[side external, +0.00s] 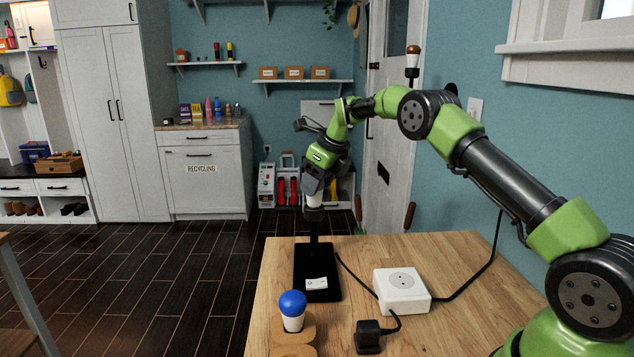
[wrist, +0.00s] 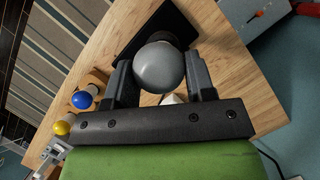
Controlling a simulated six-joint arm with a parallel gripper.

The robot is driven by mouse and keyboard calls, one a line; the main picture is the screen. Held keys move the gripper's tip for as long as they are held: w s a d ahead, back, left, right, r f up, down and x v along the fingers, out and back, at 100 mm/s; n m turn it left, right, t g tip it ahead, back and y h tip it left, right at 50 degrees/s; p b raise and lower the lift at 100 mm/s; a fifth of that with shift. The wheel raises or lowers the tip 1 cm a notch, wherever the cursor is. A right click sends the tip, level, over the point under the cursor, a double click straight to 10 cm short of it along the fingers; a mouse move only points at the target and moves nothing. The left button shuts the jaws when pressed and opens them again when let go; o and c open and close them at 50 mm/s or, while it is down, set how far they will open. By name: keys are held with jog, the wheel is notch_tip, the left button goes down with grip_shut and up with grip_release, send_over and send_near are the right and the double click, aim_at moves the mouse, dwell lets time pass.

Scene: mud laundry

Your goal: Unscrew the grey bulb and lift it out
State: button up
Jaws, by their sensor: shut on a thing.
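The grey bulb (wrist: 160,67) sits between the two fingers of my gripper (wrist: 158,82) in the wrist view, with a finger on each side. My gripper (side external: 314,192) points down over the black lamp stand (side external: 317,284) in the side view and is shut on the bulb. Only a pale lower part of the bulb (side external: 314,203) shows there, at the top of the stand's upright post (side external: 314,228). The post and bulb line up upright. I cannot tell how far the bulb is threaded in the socket.
A blue bulb (side external: 292,305) stands in a wooden holder (side external: 293,333) at the table's front left. A yellow bulb (wrist: 61,128) shows in the wrist view. A white socket box (side external: 401,290), a black plug (side external: 368,338) and cables lie right of the stand. The table's back right is clear.

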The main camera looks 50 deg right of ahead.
jog(key=shift+n, duration=0.6)
jog(key=shift+d+n+g+y, duration=0.1)
jog(key=shift+n+g+y, duration=0.2)
jog(key=shift+n+y, duration=0.8)
jog(key=shift+n+h, duration=0.4)
jog(key=o, duration=1.1)
jog(key=c, duration=0.4)
